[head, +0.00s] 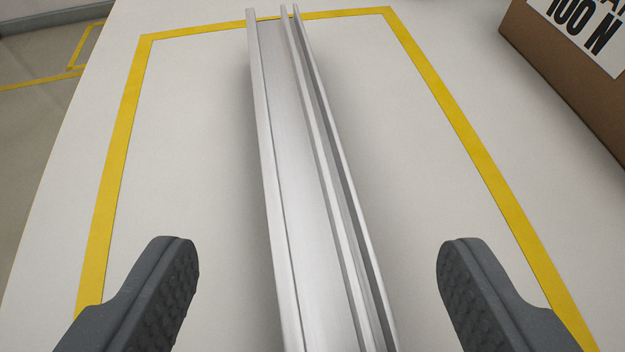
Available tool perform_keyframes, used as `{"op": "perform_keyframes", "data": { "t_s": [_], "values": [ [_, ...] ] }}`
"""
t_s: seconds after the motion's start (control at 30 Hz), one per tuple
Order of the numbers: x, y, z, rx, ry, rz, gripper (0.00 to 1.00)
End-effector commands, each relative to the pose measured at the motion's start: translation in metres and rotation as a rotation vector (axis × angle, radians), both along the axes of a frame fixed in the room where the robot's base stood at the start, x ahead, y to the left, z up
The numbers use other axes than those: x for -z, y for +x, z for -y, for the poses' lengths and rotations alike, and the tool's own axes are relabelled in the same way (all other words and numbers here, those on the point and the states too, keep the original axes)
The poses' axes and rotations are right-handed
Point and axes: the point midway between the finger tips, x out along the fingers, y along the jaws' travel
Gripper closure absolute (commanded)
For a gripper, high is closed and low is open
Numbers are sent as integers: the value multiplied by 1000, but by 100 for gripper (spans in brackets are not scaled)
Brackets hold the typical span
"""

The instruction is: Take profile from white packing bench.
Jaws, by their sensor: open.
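The profile (297,190) is a long, silvery metal bar with grooves along its length. It lies on the white packing bench (210,130), inside a yellow tape outline, and runs from the far tape line down past the bottom edge of the head view. Its near end is out of view. My gripper (318,265) is open, with one dark grey finger on each side of the profile. A clear gap shows between each finger and the profile, and nothing is held.
A brown cardboard box (565,75) with a white printed label stands at the upper right, outside the yellow tape (465,125). The bench's left edge drops to a grey floor (30,130) with yellow lines. The bench surface on both sides of the profile is clear.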

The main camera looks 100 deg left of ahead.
Motion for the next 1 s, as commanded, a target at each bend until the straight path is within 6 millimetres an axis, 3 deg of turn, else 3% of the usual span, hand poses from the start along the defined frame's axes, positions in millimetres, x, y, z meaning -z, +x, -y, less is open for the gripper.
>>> {"op": "perform_keyframes", "data": {
  "t_s": [0.5,0.73,0.77,0.93,1.0],
  "values": [
    [33,-6,-41,0,-3,-2,32],
    [33,-6,-43,2,-1,-1,32],
    [33,-6,-43,2,-1,-1,38],
    [33,-6,-43,2,-1,-1,85],
    [33,-6,-43,1,-1,-2,91]
  ]
}}
